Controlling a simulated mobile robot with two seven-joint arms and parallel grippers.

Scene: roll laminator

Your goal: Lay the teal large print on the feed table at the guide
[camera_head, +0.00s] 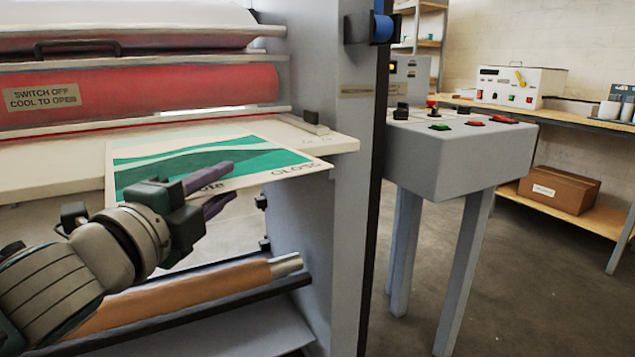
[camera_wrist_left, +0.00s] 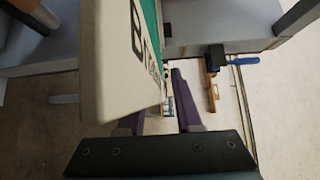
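The teal large print (camera_head: 220,163), with teal and pale green bands and a white lettered margin, lies flat on the feed table (camera_head: 50,165), its near margin jutting past the table's front edge. It also shows in the wrist view (camera_wrist_left: 140,50). A grey bar with a dark block, seemingly the guide (camera_head: 303,123), sits on the table beyond the print's right part. My left gripper (camera_head: 230,181) is at the print's near edge. Its two purple fingers are apart, one overlapping the print's face and one lower; contact cannot be told. My right gripper is out of view.
Red rollers (camera_head: 170,85) run behind the table. A grey side frame (camera_head: 320,230) rises at its right end. A brown roll (camera_head: 180,295) lies below the table.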

